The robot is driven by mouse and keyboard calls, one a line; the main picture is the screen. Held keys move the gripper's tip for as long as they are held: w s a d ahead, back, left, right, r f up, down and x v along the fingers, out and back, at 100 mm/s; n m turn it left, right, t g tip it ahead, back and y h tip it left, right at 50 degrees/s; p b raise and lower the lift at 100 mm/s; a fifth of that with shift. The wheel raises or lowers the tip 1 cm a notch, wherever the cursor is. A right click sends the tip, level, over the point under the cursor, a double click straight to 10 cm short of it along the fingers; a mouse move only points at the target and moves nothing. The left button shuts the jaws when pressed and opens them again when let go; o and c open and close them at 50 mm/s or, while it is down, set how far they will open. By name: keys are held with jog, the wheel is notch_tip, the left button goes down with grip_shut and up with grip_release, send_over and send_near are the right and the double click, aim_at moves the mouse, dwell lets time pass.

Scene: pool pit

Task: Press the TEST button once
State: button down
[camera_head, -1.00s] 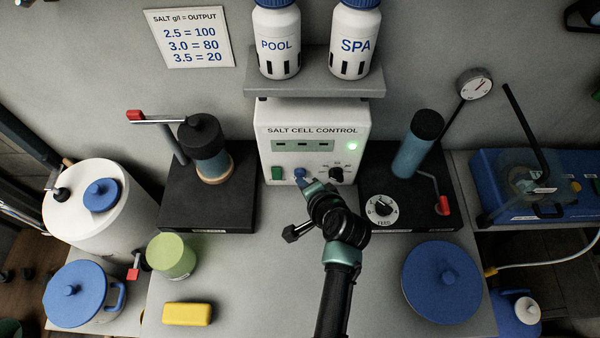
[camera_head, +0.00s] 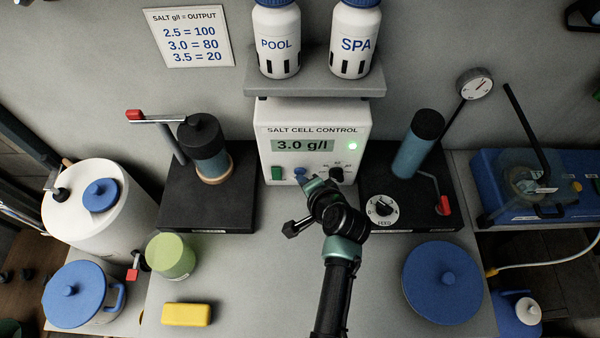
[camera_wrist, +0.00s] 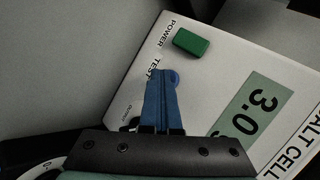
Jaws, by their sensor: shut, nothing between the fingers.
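The white salt cell control box (camera_head: 265,118) stands against the wall below a shelf. Its display (camera_head: 302,146) reads "3.0 g/l". The blue TEST button (camera_head: 298,173) sits low on its front, between a green POWER button (camera_head: 277,173) and a black dial (camera_head: 336,174). My gripper (camera_head: 305,183) is shut and empty, its tip close in front of the TEST button. In the wrist view the gripper's blue fingers (camera_wrist: 162,74) partly cover the blue TEST button (camera_wrist: 174,78), beside the green POWER button (camera_wrist: 191,42). I cannot tell whether the tip touches it.
A green light (camera_head: 352,146) is lit on the box. Black stands with blue cylinders flank it, the right one with a feed dial (camera_head: 381,208). A green cup (camera_head: 171,256), a yellow block (camera_head: 187,314) and a blue lid (camera_head: 441,282) lie on the counter.

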jog(key=shift+s+p, duration=0.55)
jog(key=shift+s, duration=0.35)
jog(key=shift+s+p, duration=1.2)
jog(key=shift+s, duration=1.3)
